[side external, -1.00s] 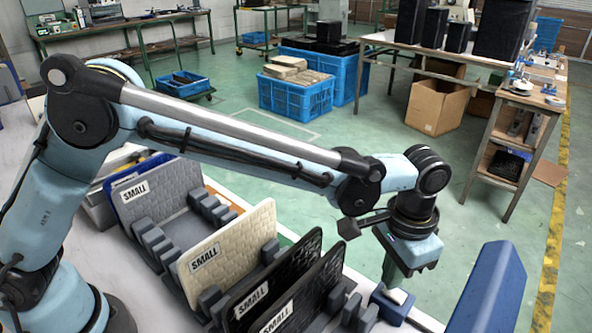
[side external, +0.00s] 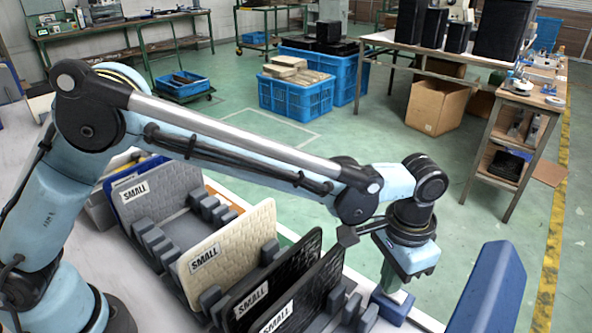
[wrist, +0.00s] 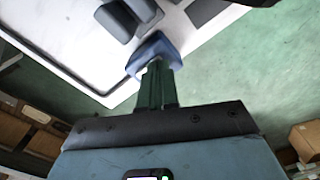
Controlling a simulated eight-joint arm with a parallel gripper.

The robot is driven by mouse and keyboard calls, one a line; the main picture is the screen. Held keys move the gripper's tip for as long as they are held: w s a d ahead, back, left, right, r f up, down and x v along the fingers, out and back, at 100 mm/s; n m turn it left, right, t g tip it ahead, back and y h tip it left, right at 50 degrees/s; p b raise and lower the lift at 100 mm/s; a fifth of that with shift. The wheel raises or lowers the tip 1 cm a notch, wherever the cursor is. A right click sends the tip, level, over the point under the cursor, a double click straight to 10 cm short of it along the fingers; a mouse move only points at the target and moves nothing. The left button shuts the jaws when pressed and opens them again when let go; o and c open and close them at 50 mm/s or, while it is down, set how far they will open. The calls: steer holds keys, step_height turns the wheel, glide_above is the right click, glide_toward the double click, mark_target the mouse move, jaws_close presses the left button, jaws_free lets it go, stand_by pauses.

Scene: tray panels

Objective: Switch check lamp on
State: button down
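A small blue box (side external: 392,307) with a pale top sits at the right end of the white table, and I take it to be the check lamp's switch. My gripper (side external: 397,290) points down with its green fingertips at the top of this box. The fingers look closed together with nothing between them. In the wrist view the blue box (wrist: 150,47) lies right at the fingertips (wrist: 155,68). The fingers hide most of its top, so I cannot tell whether they touch it or whether any lamp is lit.
Dark grey racks hold upright panels marked SMALL: a cream panel (side external: 228,255), black panels (side external: 280,280) and a grey panel (side external: 157,193). A tall blue block (side external: 490,290) stands at the right. The green floor lies beyond the table edge.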

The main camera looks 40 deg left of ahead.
steer(key=shift+r, duration=3.5)
